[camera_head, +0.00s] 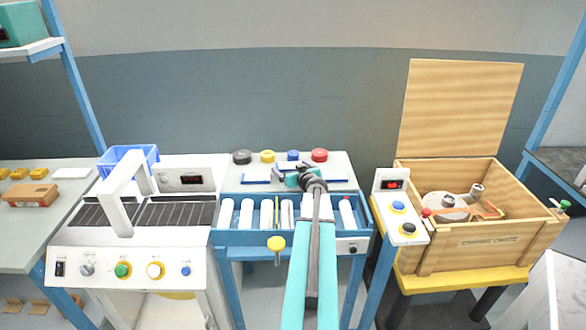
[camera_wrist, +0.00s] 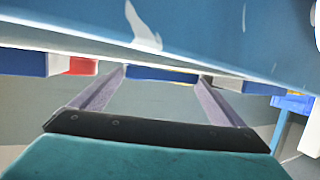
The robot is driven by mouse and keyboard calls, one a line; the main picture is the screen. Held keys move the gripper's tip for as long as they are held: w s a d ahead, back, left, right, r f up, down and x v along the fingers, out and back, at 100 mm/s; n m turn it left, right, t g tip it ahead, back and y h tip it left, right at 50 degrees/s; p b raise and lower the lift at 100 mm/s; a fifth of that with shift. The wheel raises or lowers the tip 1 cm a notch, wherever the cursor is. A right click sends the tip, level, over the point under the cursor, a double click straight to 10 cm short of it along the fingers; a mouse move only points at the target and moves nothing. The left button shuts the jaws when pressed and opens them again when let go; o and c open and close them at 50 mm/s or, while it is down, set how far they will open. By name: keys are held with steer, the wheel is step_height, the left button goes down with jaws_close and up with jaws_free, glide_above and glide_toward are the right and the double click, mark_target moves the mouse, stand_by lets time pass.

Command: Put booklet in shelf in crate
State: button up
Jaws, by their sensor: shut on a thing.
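My gripper (camera_head: 308,180) is over the white sloped shelf panel (camera_head: 340,170) behind the blue tray, seen from behind along my arm. In the wrist view its two grey fingers (camera_wrist: 160,85) stand apart and reach up to a wide blue surface with a white edge (camera_wrist: 180,40). Blue-and-white flat pieces (camera_head: 257,178) lie on the panel. The open wooden crate (camera_head: 485,242) stands at the right, its lid upright.
The crate holds a grey disc (camera_head: 443,202) and small parts. A control box with buttons (camera_head: 400,215) stands left of the crate. The blue tray (camera_head: 235,240) holds several white cylinders. A conveyor machine (camera_head: 130,240) with a white arch is at the left. Coloured round caps (camera_head: 319,155) line the panel's back.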

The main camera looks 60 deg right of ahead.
steer(key=shift+f+b, duration=0.15)
steer(key=shift+b, duration=0.15)
steer(key=o, duration=0.7)
steer(key=shift+d, duration=0.1)
steer(key=shift+o, duration=0.2)
steer(key=shift+r+p, duration=0.2)
steer(key=shift+p, duration=0.1)
steer(key=shift+b+v, duration=0.9)
steer(key=shift+v, duration=2.4)
steer(key=shift+b+v, duration=0.6)
steer(key=shift+v, duration=2.15)
